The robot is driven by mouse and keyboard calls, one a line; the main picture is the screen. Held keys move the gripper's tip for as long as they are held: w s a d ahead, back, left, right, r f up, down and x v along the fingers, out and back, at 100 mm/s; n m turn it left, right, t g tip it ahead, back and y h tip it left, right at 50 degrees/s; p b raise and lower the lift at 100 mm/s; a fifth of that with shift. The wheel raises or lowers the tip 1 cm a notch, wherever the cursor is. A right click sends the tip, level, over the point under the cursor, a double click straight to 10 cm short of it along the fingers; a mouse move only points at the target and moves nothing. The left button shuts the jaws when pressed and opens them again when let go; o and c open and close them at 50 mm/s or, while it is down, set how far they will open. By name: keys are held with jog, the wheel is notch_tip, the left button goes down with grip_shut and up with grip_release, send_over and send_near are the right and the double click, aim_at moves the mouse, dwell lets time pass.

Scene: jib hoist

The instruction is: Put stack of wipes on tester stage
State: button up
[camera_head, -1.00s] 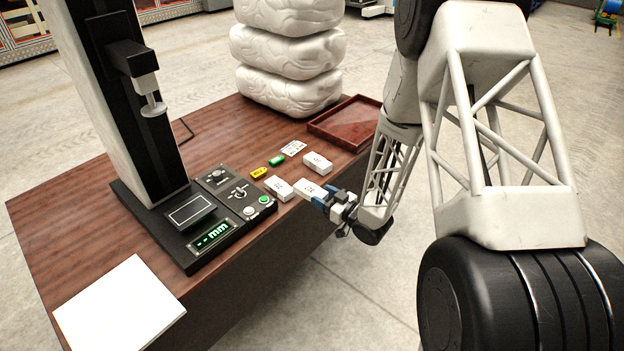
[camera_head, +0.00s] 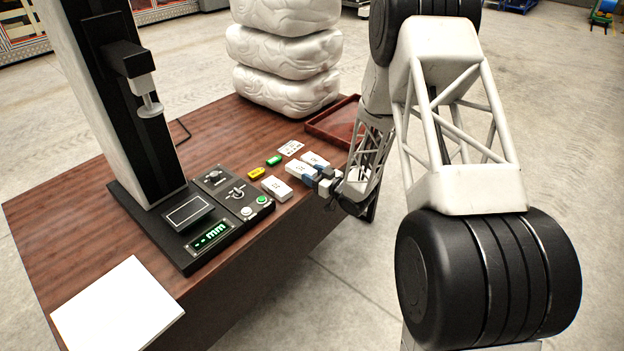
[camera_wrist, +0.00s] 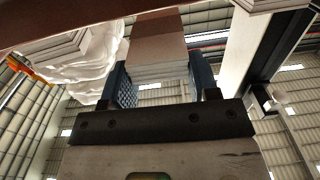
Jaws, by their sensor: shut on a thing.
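My gripper (camera_head: 317,178) is shut on a white stack of wipes (camera_head: 299,168) at the table's right edge. In the wrist view, the stack (camera_wrist: 160,62) shows thin white layers between the two blue fingers. In the head view it appears raised slightly, overlapping a similar white block behind it. The tester stage (camera_head: 187,213) is a flat, dark-topped square plate on the tester base, left of my gripper and apart from it. It looks empty. The tester's presser foot (camera_head: 150,107) hangs well above it.
White blocks (camera_head: 276,188) (camera_head: 314,158), a yellow item (camera_head: 255,173), a green item (camera_head: 274,160) and a label card (camera_head: 290,148) lie near my gripper. A control panel (camera_head: 233,195) sits right of the stage. A red-brown tray (camera_head: 312,126) and white sacks (camera_head: 285,90) stand behind.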

jog(key=shift+w, duration=0.1)
jog(key=shift+w+a+f, duration=0.1)
jog(key=shift+w+a, duration=0.05)
jog(key=shift+w, duration=0.45)
jog(key=shift+w+f, duration=0.2)
jog(key=shift+f, duration=1.35)
jog(key=shift+f, duration=0.15)
jog(key=o, duration=0.9)
jog(key=shift+v, duration=3.95)
jog(key=shift+a+f, duration=0.1)
jog(key=shift+f, duration=0.05)
